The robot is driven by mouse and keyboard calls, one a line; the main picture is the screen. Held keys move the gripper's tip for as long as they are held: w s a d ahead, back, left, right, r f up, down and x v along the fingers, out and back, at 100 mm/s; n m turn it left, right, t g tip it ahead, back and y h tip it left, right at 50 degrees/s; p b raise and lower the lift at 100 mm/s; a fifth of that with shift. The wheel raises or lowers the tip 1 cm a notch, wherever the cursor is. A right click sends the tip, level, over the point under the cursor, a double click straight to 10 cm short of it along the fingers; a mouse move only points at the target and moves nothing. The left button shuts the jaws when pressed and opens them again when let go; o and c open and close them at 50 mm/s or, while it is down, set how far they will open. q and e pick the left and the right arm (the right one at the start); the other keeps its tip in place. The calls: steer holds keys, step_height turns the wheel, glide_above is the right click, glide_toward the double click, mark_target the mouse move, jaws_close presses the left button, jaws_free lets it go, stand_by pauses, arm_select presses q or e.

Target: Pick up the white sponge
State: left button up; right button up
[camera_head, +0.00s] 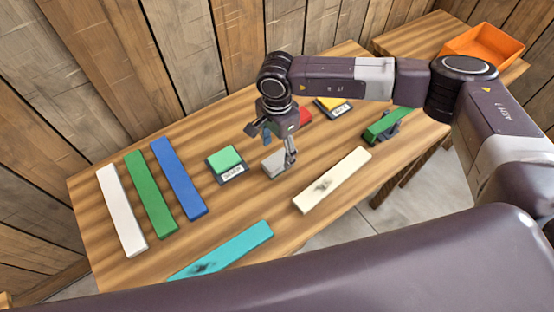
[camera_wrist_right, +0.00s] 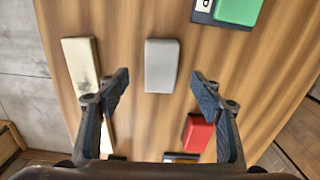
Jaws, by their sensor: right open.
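A light grey-white block (camera_head: 272,164), which looks like the white sponge, lies on the wooden table under my right gripper (camera_head: 273,149). In the right wrist view the same block (camera_wrist_right: 161,66) lies centred between the two spread fingers of the right gripper (camera_wrist_right: 161,79), a little ahead of their tips. The gripper is open and empty, and its fingers do not touch the block. In the head view one finger hides part of the block. My left gripper is not in view.
A cream bar with a dark stain (camera_head: 332,181) lies right of the block. A green block on a labelled holder (camera_head: 228,160) is left, a red block (camera_head: 305,116) behind. White, green and blue bars lie far left. An orange bin (camera_head: 482,48) stands back right.

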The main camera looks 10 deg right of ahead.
mark_target(278, 160)
step_height(278, 160, down, 4)
steer(key=shift+f+p, duration=0.25)
steer(key=shift+p, duration=1)
steer(key=shift+w+f, duration=0.1)
steer(key=shift+f, duration=0.55)
steer(key=c, duration=1.2)
